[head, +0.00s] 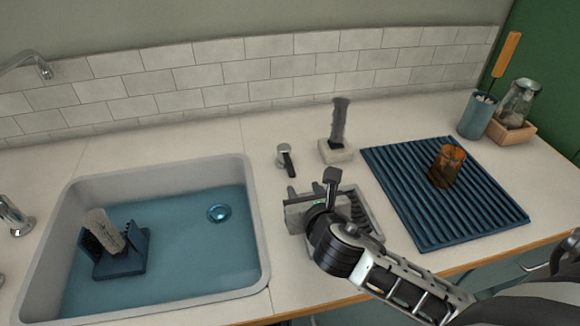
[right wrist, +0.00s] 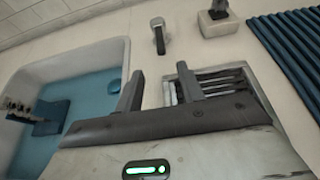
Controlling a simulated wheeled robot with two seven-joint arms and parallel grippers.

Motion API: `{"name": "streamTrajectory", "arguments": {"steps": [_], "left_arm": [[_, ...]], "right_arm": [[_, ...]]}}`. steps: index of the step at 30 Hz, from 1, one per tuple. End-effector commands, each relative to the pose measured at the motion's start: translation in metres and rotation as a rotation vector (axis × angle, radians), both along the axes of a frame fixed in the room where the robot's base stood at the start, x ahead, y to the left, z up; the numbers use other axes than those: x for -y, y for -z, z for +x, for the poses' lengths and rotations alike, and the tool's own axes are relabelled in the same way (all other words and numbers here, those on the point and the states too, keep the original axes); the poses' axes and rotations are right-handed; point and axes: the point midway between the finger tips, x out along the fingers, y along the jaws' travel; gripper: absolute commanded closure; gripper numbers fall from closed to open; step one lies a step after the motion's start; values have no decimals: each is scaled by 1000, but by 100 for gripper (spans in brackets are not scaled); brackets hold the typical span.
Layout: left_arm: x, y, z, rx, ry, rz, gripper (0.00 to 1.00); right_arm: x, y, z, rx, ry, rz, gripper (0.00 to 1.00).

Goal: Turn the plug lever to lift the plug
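The plug lever (head: 285,158) is a small chrome knob with a dark handle on the counter, right of the sink. It also shows at the top of the right wrist view (right wrist: 158,35), with the handle pointing toward my gripper. The round plug (head: 219,212) lies at the bottom of the water-filled sink (head: 252,215). My right gripper (head: 305,191) is open and empty, with its fingers pointing toward the lever. In the right wrist view its two fingers (right wrist: 160,90) are apart, and the lever lies beyond them, untouched. My left gripper is not in view.
A grey tray (head: 374,223) with slats is beside my right gripper. A brush in a pale block (head: 337,152) stands right of the lever. A blue ribbed mat (head: 400,205) holds an amber glass (head: 447,165). A brush rack (head: 125,262) stands in the sink.

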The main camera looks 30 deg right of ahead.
Motion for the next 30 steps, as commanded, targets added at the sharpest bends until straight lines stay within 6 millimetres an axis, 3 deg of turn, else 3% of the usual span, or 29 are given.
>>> {"name": "streamTrajectory", "arguments": {"steps": [9,15,21,30], "left_arm": [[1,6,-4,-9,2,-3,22],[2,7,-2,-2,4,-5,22],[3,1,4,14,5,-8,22],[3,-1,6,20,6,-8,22]], "right_arm": [[17,27,65,2,2,2,62],[24,41,95,1,1,3,62],[28,46,109,1,0,2,62],[29,47,111,0,-1,2,62]]}}
